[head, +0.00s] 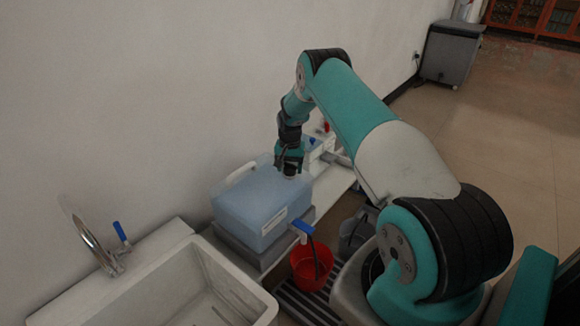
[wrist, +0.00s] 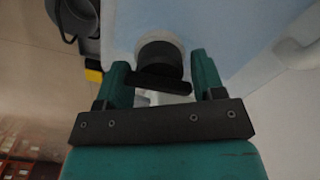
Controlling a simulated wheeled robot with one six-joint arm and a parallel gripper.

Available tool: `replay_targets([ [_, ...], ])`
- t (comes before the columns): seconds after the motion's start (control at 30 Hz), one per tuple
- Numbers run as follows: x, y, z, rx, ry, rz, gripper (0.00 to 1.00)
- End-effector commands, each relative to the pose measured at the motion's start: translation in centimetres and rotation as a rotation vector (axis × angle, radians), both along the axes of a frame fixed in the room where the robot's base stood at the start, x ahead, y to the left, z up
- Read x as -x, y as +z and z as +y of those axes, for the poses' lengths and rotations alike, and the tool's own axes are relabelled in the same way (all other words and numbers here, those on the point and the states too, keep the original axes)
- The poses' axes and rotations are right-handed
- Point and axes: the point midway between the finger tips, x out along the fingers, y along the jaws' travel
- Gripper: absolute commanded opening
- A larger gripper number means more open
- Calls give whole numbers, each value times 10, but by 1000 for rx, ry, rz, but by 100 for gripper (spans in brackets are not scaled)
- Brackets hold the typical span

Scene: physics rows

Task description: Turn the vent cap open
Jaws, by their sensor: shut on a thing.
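The blue water container (head: 262,205) stands on a grey block by the wall in the head view. Its top face also shows in the wrist view (wrist: 225,30). The black vent cap (wrist: 160,62) sits on a pale round collar on that top face. My gripper (wrist: 162,80) is at the cap, with one teal finger on each side of it, and is shut on it. In the head view my gripper (head: 290,160) points down at the container's right top corner and hides the cap there.
A blue-handled tap (head: 301,229) is on the container's front, above a red bucket (head: 311,263). A grey bucket (head: 355,234) stands right of it. A sink (head: 185,290) with a faucet (head: 97,246) is at the left. The wall is close behind.

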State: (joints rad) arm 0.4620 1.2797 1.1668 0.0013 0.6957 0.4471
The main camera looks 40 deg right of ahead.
Motion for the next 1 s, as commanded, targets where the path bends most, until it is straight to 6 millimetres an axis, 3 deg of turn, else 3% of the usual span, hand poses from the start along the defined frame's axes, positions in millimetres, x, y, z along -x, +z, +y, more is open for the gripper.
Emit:
replay_targets([
  [0.67, 0, 0, 0, 0, -68, 0, 39],
  [0.7, 0, 0, 0, 1, -68, -1, 65],
  [0.73, 0, 0, 0, 1, -68, -1, 72],
  [1.0, 0, 1, 0, 0, -66, 0, 72],
])
